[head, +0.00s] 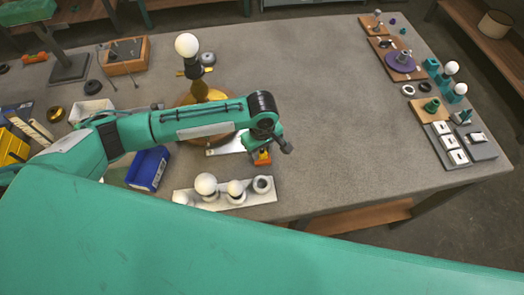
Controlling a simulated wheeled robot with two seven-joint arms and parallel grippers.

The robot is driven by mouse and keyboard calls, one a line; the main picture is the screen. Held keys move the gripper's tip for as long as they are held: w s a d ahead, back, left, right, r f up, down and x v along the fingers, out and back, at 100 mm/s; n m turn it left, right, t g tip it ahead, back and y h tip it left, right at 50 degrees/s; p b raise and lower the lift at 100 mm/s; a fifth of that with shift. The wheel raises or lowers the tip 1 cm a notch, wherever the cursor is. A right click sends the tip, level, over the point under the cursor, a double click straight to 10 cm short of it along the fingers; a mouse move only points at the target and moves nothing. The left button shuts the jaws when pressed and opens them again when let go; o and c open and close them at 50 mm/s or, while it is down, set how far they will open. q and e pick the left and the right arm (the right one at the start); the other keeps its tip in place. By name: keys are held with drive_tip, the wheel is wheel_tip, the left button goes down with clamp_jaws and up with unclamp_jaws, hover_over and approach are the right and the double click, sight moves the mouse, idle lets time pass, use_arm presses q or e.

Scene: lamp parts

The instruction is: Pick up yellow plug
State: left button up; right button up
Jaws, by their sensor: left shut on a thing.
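My left arm reaches in from the left over the grey table. Its gripper (262,156) points down near the front edge of the table, just behind the white bulb tray. It is shut on a small yellow-orange piece, which I take to be the yellow plug (262,158). The wrist and fingers hide most of the piece, and I cannot tell whether it touches the table or the white plate (228,147) beside it. My right gripper is not in view.
A white tray (223,205) with bulbs lies in front. A lamp with a white bulb (187,45) stands behind my arm. A blue bin (148,169) is to the left. More lamp parts line the right edge. The table's middle (330,110) is clear.

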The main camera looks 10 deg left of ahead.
use_arm(q)
drive_tip(key=shift+r, duration=0.1)
drive_tip(key=shift+w+r, duration=0.1)
drive_tip(key=shift+r, duration=0.5)
drive_tip(key=shift+c, duration=0.3)
wheel_tip(320, 180, up, 19)
drive_tip(key=shift+f+b, duration=0.2)
drive_tip(key=shift+b, duration=0.6)
drive_tip(key=shift+c, duration=0.6)
